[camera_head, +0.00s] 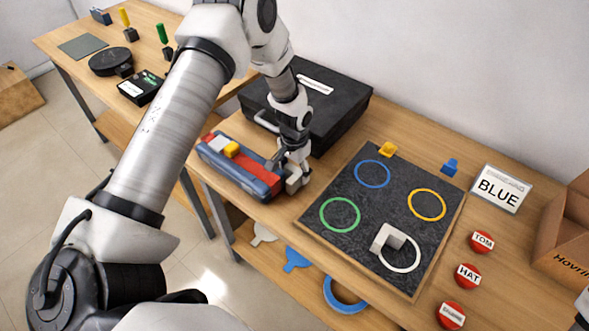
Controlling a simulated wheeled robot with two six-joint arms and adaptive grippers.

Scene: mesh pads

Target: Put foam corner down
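A pale grey-white L-shaped block, which looks like the foam corner (388,238), rests on the dark mesh pad (350,243). It overlaps the upper left of the white ring (401,267). My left gripper (294,182) is low at the right end of a blue and red case (225,165), left of the pad and apart from the block. Its fingers are small and partly hidden, so whether they are open or shut on anything is unclear. My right gripper is out of view.
Blue (373,162), yellow (427,191) and green (326,202) rings lie on the pad. A black case (335,95) stands behind my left gripper. A BLUE sign (500,188), red round labels (467,275) and a cardboard box (566,250) are to the right.

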